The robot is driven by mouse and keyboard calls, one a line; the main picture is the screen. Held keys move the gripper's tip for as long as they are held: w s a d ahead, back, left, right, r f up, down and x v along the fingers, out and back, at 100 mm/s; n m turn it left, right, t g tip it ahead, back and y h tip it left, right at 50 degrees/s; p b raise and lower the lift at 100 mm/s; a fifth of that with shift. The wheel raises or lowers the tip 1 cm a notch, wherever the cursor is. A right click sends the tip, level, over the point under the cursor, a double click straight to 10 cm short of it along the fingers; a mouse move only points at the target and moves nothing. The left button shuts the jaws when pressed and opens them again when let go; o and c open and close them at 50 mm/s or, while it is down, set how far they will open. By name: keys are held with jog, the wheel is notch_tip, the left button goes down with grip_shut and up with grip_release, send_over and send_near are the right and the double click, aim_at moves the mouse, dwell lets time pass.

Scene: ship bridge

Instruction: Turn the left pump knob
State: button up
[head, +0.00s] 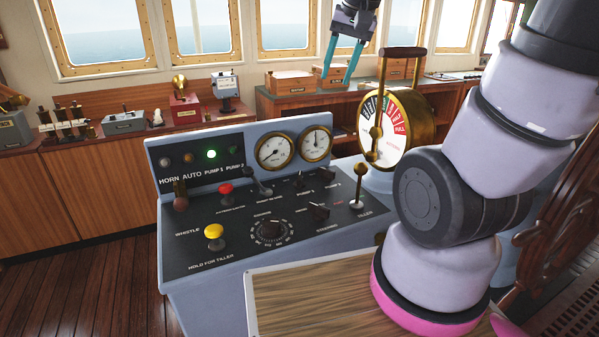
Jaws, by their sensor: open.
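The grey control console (205,257) stands in the middle of the head view. The left pump knob (300,181) is a small black knob on its sloped panel, by the PUMP 1 label. The right pump knob (325,172) is a similar black knob beside it, by the PUMP 2 label. My gripper (337,78) is open and empty, with teal fingers pointing down. In the picture it is above and beyond the panel, apart from both knobs. The green lamp (211,154) above PUMP 1 is lit; the PUMP 2 lamp (234,153) is dark.
A brass engine telegraph (394,130) stands right of the console, near my arm. A tiller lever (359,185), a steering knob (318,211), a round dial (270,231), yellow button (214,232) and red button (225,188) surround the pump knobs. Two gauges (275,151) rise behind.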

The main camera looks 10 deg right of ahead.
jog(key=w+a+f+g, duration=0.3)
jog(key=w+f, duration=0.7)
jog(key=g+h, duration=0.1)
jog(key=g, duration=0.1)
send_over(300, 175)
notch_tip(300, 175, down, 11)
notch_tip(300, 175, down, 11)
jog(key=shift+s+a+r, duration=0.1)
grip_shut()
